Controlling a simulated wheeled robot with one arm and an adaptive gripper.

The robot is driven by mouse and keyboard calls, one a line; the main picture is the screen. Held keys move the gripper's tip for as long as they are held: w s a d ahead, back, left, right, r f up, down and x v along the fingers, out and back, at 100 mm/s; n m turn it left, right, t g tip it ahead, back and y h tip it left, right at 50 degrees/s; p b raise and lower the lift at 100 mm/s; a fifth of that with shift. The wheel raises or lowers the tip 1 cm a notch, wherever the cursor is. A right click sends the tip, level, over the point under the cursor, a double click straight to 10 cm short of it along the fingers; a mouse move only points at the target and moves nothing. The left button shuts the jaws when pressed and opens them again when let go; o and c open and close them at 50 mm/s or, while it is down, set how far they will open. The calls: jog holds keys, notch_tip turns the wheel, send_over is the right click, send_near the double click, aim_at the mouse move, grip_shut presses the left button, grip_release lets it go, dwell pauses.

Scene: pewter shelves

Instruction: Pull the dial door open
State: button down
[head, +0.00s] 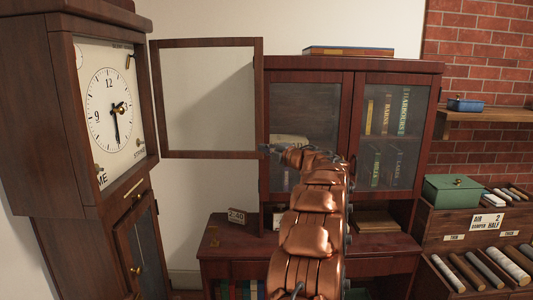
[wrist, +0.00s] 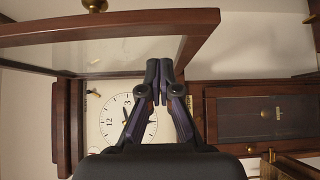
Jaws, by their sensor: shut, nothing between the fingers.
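The dial door (head: 208,155) is a wooden frame with a pane on the tall clock (head: 30,110). It stands swung wide open, out to the right of the clock, so the white dial (head: 110,100) is uncovered. In the wrist view the door frame (wrist: 110,25) crosses the top, and the dial (wrist: 108,125) shows partly behind the fingers. In the wrist view my gripper (wrist: 160,70) is shut and empty. I cannot tell whether it touches the frame.
A glazed bookcase (head: 350,75) with books stands behind my arm, with a lower cabinet top (head: 375,245) below. The clock's lower door (head: 135,235) has a brass knob. A shelf unit with a green box (head: 455,192) and rolls is at the right. Bare wall lies behind the door.

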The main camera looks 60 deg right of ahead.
jog(key=b+v, duration=0.3)
jog(key=v, duration=0.7)
jog(key=shift+s+a, duration=0.15)
jog(key=shift+a, duration=0.05)
